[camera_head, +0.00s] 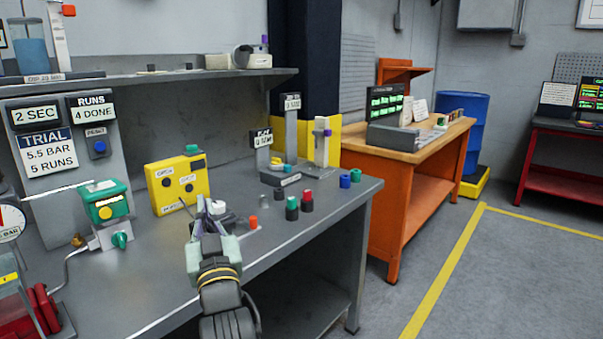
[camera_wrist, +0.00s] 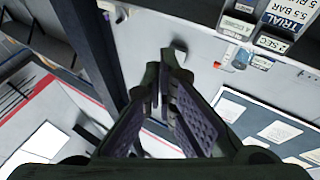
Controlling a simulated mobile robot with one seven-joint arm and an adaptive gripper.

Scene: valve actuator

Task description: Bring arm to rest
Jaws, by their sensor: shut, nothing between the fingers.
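My gripper (camera_head: 207,212) is at the front edge of the grey workbench (camera_head: 150,285) in the head view, raised in front of the bench with its fingers pointing up and away. In the wrist view my gripper (camera_wrist: 165,85) has its fingertips together, with nothing visible between them. The wrist view looks tilted, with the trial panel upside down at the upper right. I cannot tell the exact gap between my gripper and the bench top.
A green valve actuator (camera_head: 107,203) and a yellow box (camera_head: 178,182) stand on the bench. An orange bench (camera_head: 400,210) stands beyond. Floor at the right is free.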

